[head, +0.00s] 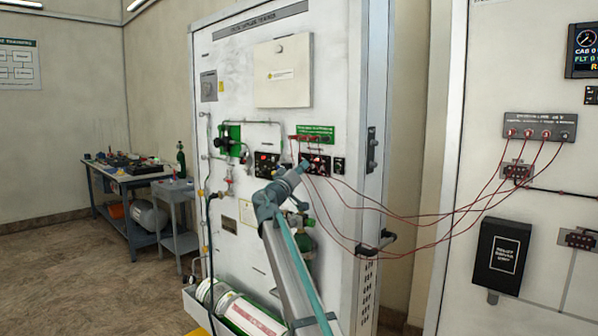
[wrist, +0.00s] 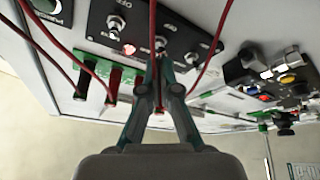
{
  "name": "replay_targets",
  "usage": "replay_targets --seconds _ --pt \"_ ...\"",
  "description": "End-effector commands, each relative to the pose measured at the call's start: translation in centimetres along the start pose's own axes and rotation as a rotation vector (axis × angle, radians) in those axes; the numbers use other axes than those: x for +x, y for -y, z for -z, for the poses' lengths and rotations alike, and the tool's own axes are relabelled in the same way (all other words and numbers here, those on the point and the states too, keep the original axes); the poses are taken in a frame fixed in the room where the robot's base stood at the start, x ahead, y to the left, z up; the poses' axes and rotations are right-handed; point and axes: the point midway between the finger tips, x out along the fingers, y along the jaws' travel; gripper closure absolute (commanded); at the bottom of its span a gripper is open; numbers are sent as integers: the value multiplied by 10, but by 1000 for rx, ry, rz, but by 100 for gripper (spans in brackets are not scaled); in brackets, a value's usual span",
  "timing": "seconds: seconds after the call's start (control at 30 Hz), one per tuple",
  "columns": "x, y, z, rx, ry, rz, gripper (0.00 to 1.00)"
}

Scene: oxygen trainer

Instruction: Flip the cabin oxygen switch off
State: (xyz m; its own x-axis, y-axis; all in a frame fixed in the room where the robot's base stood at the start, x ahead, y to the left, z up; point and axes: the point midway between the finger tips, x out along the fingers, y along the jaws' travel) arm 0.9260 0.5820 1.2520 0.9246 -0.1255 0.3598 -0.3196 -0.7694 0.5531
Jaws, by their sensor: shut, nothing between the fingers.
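A black switch panel (wrist: 135,32) with several metal toggle switches fills the upper middle of the wrist view. One toggle (wrist: 112,21) stands at the left, beside a lit red lamp (wrist: 128,48); another stands at the right (wrist: 191,58). The labels are upside down and too small to tell which switch is cabin oxygen. My gripper (wrist: 160,60) is shut and empty, its tips in front of the middle toggle, which they partly hide. I cannot tell whether they touch it. In the head view, my gripper (head: 303,164) is at the panel (head: 318,163) on the white trainer board.
Red leads plug into a green jack strip (head: 315,134) beside the switches and droop across to the jack box (head: 541,127) at the right. In the wrist view leads cross close to my fingers. Valves and tubing (head: 232,145) lie left.

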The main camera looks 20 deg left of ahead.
Motion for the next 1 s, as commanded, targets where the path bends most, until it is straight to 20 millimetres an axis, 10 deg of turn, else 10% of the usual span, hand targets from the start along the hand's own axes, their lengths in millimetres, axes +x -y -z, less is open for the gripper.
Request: replay_targets --seconds 1.0 --pt "-82 13 -37 -6 9 -13 100"
